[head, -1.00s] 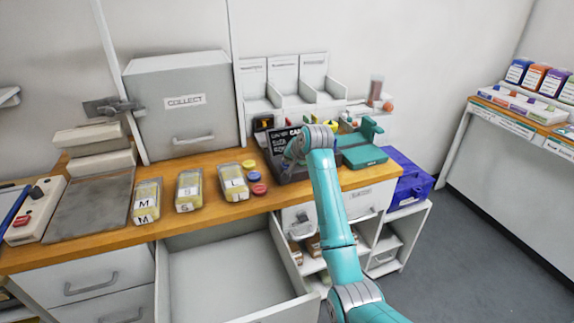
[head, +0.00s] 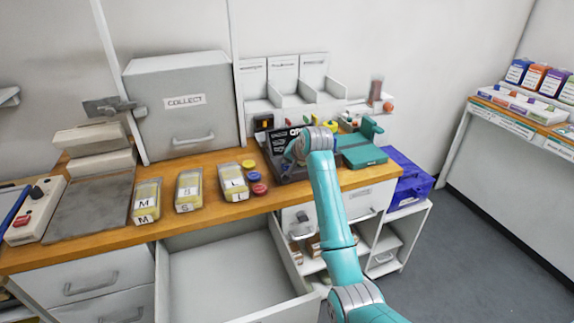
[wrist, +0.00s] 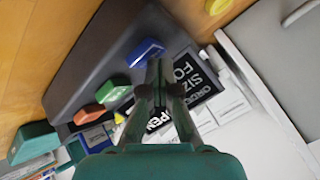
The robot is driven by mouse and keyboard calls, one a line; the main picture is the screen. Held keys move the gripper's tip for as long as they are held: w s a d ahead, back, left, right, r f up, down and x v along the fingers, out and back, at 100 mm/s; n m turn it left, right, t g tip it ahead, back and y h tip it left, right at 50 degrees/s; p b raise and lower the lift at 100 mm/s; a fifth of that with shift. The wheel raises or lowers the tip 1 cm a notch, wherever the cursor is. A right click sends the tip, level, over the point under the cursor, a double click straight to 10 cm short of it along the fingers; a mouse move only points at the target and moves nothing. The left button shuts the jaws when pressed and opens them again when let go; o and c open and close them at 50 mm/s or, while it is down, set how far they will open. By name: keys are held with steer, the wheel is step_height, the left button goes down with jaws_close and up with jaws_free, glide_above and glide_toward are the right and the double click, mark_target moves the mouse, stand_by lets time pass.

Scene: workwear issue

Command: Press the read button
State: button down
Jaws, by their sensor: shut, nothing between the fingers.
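A dark sloped console (head: 287,172) stands on the wooden counter, and it fills much of the wrist view (wrist: 95,65). No label on the buttons is readable, so I cannot tell which one is read. Its black screen (wrist: 190,80) shows white text including "ORDER", "SIZE" and "OPEN". My gripper (wrist: 160,68) is shut and empty, its fingertips beside the blue button; I cannot tell if they touch it.
Yellow-and-clear packs marked M, S and L (head: 188,190) lie left of the console, with yellow, red and blue discs (head: 256,176) between. A teal device (head: 362,152) stands to its right. An open drawer (head: 228,280) juts out below the counter.

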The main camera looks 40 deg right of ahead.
steer(key=shift+r, duration=0.9)
steer(key=shift+r, duration=2.55)
